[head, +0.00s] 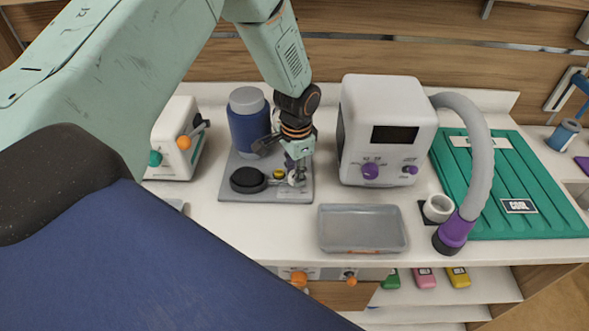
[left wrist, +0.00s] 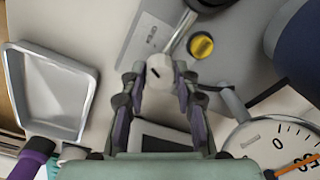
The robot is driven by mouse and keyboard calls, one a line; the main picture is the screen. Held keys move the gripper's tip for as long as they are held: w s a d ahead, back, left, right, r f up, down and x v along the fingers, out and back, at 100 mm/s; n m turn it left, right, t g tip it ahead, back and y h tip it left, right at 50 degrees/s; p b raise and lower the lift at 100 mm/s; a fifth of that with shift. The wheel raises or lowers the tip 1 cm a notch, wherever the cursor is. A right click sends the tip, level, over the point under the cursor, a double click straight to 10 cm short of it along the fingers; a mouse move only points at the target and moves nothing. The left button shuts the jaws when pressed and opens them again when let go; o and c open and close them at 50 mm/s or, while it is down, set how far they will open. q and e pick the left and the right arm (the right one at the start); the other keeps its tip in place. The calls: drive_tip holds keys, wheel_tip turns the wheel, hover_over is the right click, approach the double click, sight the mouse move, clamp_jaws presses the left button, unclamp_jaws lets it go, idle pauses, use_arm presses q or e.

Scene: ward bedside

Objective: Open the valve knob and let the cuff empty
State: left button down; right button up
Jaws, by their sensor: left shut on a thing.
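My left gripper (head: 298,180) reaches down over a grey base plate (head: 230,189). In the left wrist view its fingers (left wrist: 160,88) are shut on the pale valve knob (left wrist: 160,70), which has a dark slot on its face. A metal tube (left wrist: 181,32) runs up from beside the knob. A blue cuff (head: 248,132) wraps a grey cylinder at the back of the plate. I cannot tell how full it is. A black round bulb (head: 247,180) sits at the plate's front left. A dial gauge (left wrist: 262,138) with an orange needle is partly cut off. My right gripper is not in view.
A yellow cap (left wrist: 201,45) is close to the knob. A white device (head: 385,135) stands to the right, with a grey hose (head: 481,150). An empty grey tray (head: 362,228) lies in front. A teal lid (head: 518,190) covers the far right. A blue surface (head: 150,265) fills the lower left.

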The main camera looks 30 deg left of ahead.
use_arm(q)
drive_tip(key=shift+m, duration=1.9)
drive_tip(key=c, duration=1.3)
unclamp_jaws()
drive_tip(key=o, duration=0.3)
drive_tip(key=shift+w+d, duration=0.1)
drive_tip(key=shift+w, duration=0.05)
